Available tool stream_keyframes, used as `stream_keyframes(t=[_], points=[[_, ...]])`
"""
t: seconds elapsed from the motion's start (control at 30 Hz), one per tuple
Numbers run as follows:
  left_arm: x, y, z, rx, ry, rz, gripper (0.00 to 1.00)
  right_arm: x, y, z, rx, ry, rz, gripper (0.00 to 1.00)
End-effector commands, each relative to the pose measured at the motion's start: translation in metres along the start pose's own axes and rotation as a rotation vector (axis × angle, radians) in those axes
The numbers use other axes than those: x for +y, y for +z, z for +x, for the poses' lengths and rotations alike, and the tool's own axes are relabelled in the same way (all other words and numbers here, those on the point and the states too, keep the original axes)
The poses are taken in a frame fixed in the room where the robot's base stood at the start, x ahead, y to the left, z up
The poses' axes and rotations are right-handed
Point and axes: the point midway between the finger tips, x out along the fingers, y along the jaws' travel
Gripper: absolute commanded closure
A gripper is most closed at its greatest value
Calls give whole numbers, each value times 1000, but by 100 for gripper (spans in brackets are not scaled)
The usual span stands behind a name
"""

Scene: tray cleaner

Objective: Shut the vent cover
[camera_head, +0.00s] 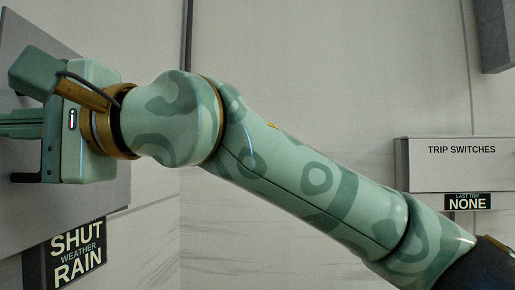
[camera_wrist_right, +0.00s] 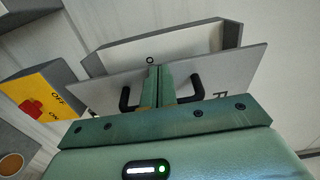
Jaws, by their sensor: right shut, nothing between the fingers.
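The vent cover (camera_wrist_right: 232,72) is a flat grey panel with a black handle (camera_wrist_right: 197,84) and partly hidden lettering. It stands tilted away from a grey box-like frame (camera_wrist_right: 165,46), with a gap showing between them. In the head view the cover (camera_head: 100,198) is at the left edge, partly behind my gripper. My right gripper (camera_wrist_right: 160,70) is shut and empty, its fingertips at the panel between the two visible ends of the handle. I cannot tell whether they touch. It also shows at the left edge of the head view (camera_head: 14,124). My left gripper is not in view.
A sign reading SHUT, WEATHER, RAIN (camera_head: 78,252) hangs below the cover. A yellow switch box (camera_wrist_right: 38,92) with a red switch is left in the wrist view. A trip switches box (camera_head: 460,170) is on the right wall. My right arm crosses the head view.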

Motion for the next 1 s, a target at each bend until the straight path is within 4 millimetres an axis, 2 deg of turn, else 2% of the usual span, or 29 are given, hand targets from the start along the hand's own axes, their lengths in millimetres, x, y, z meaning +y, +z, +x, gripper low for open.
stream_keyframes(t=[0.1,0.33,1.0], points=[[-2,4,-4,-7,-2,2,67,-1,4,17,0,1,1,100],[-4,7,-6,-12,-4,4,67,0,7,33,0,1,1,100],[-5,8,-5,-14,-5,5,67,0,7,34,1,0,1,100]])
